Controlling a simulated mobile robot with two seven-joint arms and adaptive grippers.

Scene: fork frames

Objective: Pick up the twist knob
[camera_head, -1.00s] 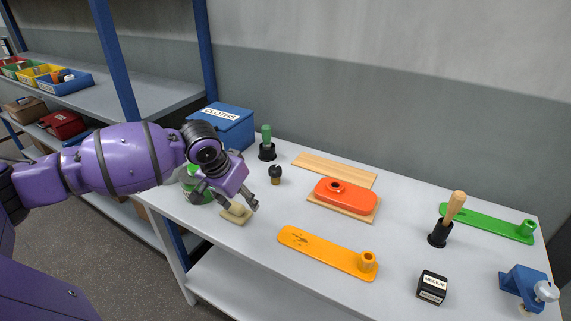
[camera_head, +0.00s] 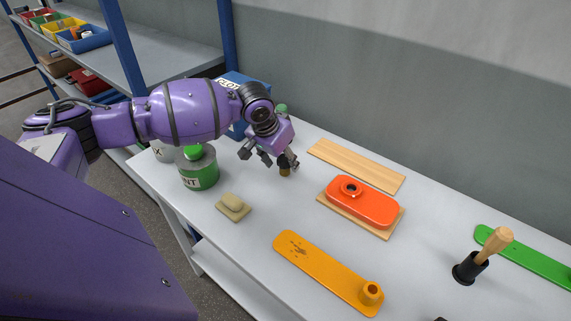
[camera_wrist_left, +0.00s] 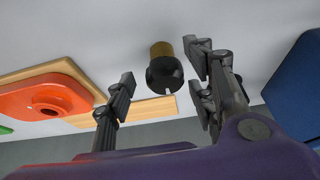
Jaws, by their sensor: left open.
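The twist knob (camera_head: 285,171), with a dark cap and a brass-coloured stem, stands on the white table, its upper part mostly hidden by my left gripper (camera_head: 268,159) in the head view. The left wrist view shows its round black cap (camera_wrist_left: 164,75) with a small white mark. My left gripper is open and empty, with its fingers spread. In the left wrist view the knob appears in the gap between the fingertips (camera_wrist_left: 161,67), nearer the right finger. I see no clear contact. My right gripper is not in view.
An orange-red part on a wooden board (camera_head: 326,199) lies right of the knob. A wooden plank (camera_head: 355,164) lies behind. A green tin (camera_head: 199,171) and beige block (camera_head: 233,204) stand left. A blue box (camera_head: 238,128) is behind my arm. An orange plate (camera_head: 325,270) lies in front.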

